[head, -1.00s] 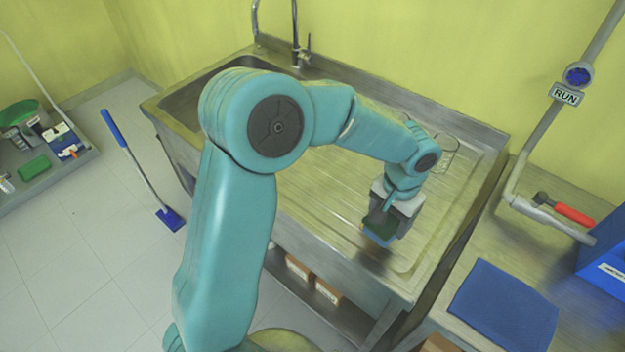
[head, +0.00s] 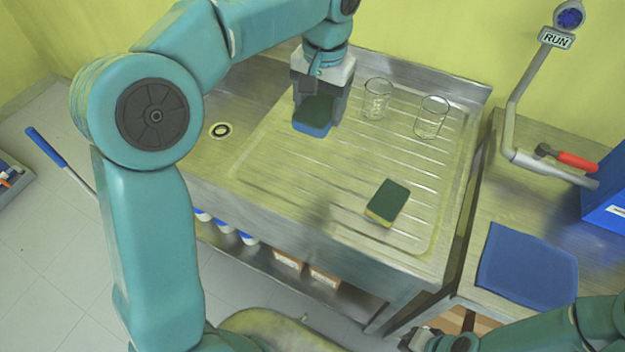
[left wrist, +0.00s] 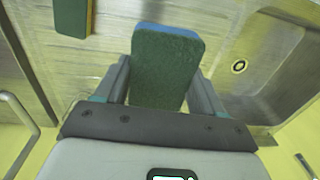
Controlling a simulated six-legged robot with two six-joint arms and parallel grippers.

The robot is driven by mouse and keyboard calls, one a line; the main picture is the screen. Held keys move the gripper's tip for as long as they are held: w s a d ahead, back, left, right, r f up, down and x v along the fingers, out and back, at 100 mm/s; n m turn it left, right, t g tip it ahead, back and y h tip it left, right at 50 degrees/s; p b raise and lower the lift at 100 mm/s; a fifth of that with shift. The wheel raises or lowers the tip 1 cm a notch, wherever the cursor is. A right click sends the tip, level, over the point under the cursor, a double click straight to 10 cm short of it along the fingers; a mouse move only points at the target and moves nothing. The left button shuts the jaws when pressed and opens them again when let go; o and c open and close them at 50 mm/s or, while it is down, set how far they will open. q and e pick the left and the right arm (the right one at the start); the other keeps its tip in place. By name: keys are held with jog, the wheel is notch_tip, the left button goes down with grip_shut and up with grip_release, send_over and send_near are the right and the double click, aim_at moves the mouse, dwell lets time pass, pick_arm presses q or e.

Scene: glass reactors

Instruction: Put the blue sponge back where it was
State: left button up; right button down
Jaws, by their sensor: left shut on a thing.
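The blue sponge (head: 312,126) has a dark green top. My left gripper (head: 318,112) is shut on it over the left part of the ribbed drainboard (head: 290,165). In the left wrist view the sponge (left wrist: 163,65) sits between the two fingers of my left gripper (left wrist: 160,85). Whether it touches the steel below, I cannot tell. A second sponge (head: 387,202), yellow with a green top, lies on the right part of the drainboard; it also shows in the left wrist view (left wrist: 72,15). My right gripper (head: 420,338) is low at the bottom edge, its jaws unclear.
Two glass beakers (head: 377,98) (head: 432,117) stand at the back of the drainboard. The sink basin with its drain (head: 221,130) lies left of the held sponge. A blue mat (head: 528,266) and a red-handled valve (head: 577,161) are on the right bench.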

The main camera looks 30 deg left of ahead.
pick_arm(q)
jog(key=shift+s+a+r, duration=0.15)
jog(key=shift+s+r, duration=0.05)
jog(key=shift+r, duration=0.1)
send_over(314, 177)
jog(key=f, duration=1.4)
jog(key=shift+d+b, duration=0.2)
jog(key=shift+b, duration=0.15)
jog(key=shift+f, duration=2.5)
jog(key=shift+f, duration=0.1)
jog(key=o, duration=1.1)
jog(key=shift+w+a, duration=0.1)
